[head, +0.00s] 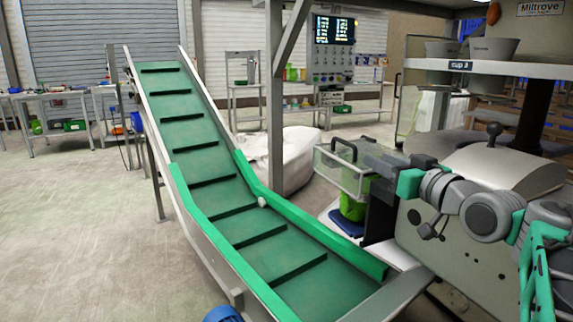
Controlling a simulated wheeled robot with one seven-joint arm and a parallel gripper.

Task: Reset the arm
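My arm comes in from the right edge in the head view, with grey joints and teal parts. It is bent and reaches left in front of the beige machine (470,255). My gripper (372,158) is at its left end, beside the clear bin (335,172) with dark edges. The dark shapes there overlap, so I cannot tell whether the fingers are open or shut, whether they touch the bin, or whether they hold anything.
A green inclined conveyor (215,195) with dark cleats fills the middle. A small white object (262,202) lies on it. A white sack (300,155) stands behind. A shelf marked "cup 3" (490,67) hangs above the arm. Open floor (70,230) lies left.

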